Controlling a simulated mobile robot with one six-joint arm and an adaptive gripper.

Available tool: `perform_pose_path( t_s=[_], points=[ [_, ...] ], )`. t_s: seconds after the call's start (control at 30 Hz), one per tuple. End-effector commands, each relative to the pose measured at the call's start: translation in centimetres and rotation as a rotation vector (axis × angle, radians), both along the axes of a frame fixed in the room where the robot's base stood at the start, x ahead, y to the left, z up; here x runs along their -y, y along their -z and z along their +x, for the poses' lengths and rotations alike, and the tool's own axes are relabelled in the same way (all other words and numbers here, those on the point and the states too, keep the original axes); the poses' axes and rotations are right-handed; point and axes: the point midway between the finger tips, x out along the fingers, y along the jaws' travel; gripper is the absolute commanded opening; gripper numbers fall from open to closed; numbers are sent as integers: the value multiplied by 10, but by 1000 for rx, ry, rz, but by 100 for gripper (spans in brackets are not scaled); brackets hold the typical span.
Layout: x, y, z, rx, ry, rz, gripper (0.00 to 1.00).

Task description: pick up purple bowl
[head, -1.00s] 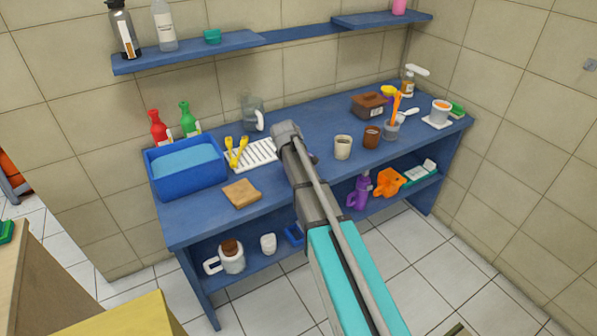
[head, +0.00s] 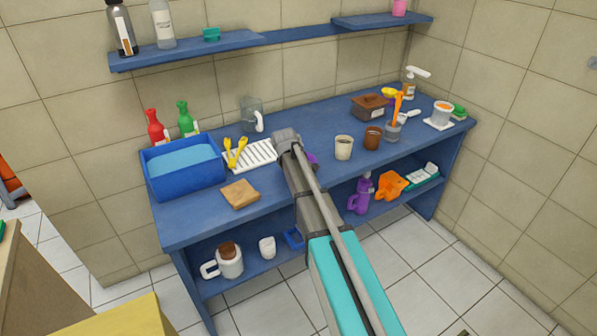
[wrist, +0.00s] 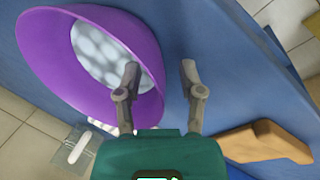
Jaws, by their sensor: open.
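The purple bowl (wrist: 48,50) fills the upper left of the wrist view, its inside pale and dotted. My open gripper (wrist: 160,68) is close to it. The left finger overlaps the bowl's right rim in the picture, and the right finger is outside, over the blue bench top. I cannot tell whether either finger touches the bowl. In the head view only a sliver of the purple bowl (head: 313,158) shows beside my arm, which hides the rest and my fingers.
The blue bench (head: 290,192) carries a white rack (head: 262,153), glass jug (head: 250,110), tan block (head: 239,194) and blue tub (head: 186,181). A cream cup (head: 343,147) and brown cup (head: 373,138) stand right of my arm. A shelf (head: 240,42) runs above.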

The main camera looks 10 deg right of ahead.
Motion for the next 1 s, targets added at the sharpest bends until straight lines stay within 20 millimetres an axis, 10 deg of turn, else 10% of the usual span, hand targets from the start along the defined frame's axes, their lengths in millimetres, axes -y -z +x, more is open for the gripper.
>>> perform_pose_path(
  t_s=[0.27, 0.57, 1.0],
  points=[
    [0, 0, 0, 0, 0, 0, 50],
    [0, 0, 0, 0, 0, 0, 0],
    [0, 0, 0, 0, 0, 0, 0]
  ],
)
